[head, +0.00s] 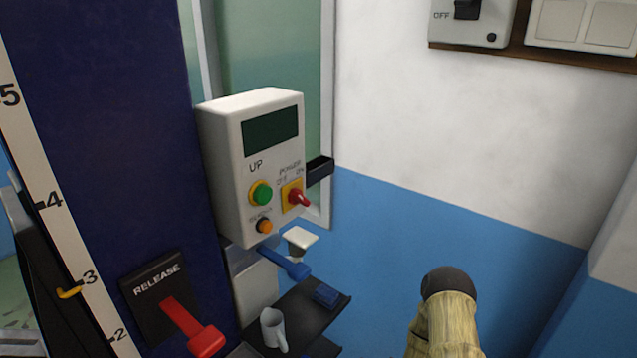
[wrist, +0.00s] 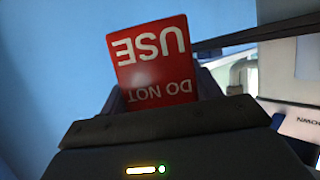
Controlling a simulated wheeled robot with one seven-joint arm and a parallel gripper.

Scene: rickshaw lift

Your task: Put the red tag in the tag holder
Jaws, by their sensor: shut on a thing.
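The red tag (wrist: 152,62), with white "DO NOT USE" lettering upside down, stands out from my gripper (wrist: 165,118) in the wrist view. My dark gripper is shut on the tag's lettered "DO NOT" end, and its jaws hide that edge. In the head view, a black bracket (head: 320,170) that looks like the tag holder juts from the right side of the white control box (head: 228,170). My gripper and the tag do not show in the head view, so their distance from the bracket cannot be told.
The control box has a green button, an orange button and a red power switch (head: 298,197). A straw-coloured, dark-capped object (head: 446,320) stands at lower right.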

